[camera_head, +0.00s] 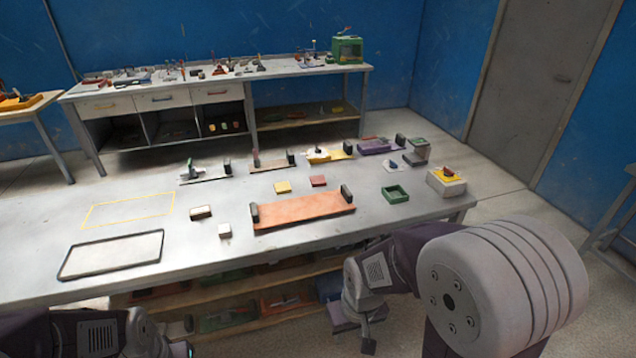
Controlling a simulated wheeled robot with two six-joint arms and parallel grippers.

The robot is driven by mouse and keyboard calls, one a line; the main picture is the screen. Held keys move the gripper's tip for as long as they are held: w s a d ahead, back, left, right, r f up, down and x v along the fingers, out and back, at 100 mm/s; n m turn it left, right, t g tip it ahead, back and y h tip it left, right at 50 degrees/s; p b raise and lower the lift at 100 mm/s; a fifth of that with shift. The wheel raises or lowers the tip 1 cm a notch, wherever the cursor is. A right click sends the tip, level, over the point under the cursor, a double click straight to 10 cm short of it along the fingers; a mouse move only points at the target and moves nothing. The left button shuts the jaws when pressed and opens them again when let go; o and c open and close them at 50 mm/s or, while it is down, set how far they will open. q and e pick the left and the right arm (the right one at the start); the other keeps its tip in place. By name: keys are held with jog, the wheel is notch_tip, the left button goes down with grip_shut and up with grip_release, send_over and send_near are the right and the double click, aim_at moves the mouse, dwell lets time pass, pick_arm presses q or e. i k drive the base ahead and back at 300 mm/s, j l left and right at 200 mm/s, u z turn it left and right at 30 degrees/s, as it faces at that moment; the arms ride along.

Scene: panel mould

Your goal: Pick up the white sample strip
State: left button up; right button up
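I cannot make out for certain which thing is the white sample strip. A small white block (225,231) stands on the near middle of the grey table (200,258). A pale block with a dark side (201,212) lies just behind it. A pale flat base (206,179) with a green part on it lies farther back. My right gripper (359,308) hangs in front of the table's near edge, apart from these things; its finger opening is unclear. My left gripper (176,338) is at the bottom left edge, partly cut off.
An orange panel with dark end blocks (305,209) lies at the table's middle. A black-rimmed frame (112,255) and a yellow outline (128,210) are at left. A green tray (396,194) and a pale box (446,186) stand at right. Shelves with bins are under the table.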

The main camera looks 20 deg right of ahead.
aim_at(225, 229)
jog(key=i+j, duration=0.2)
jog(key=j, duration=0.15)
jog(key=i+j, duration=0.25)
jog(key=i+j+z, duration=0.1)
jog(key=j, duration=0.35)
jog(key=i+j, duration=0.5)
jog(key=j, duration=0.25)
jog(key=i+j, duration=0.2)
jog(key=j, duration=0.2)
jog(key=z, duration=0.05)
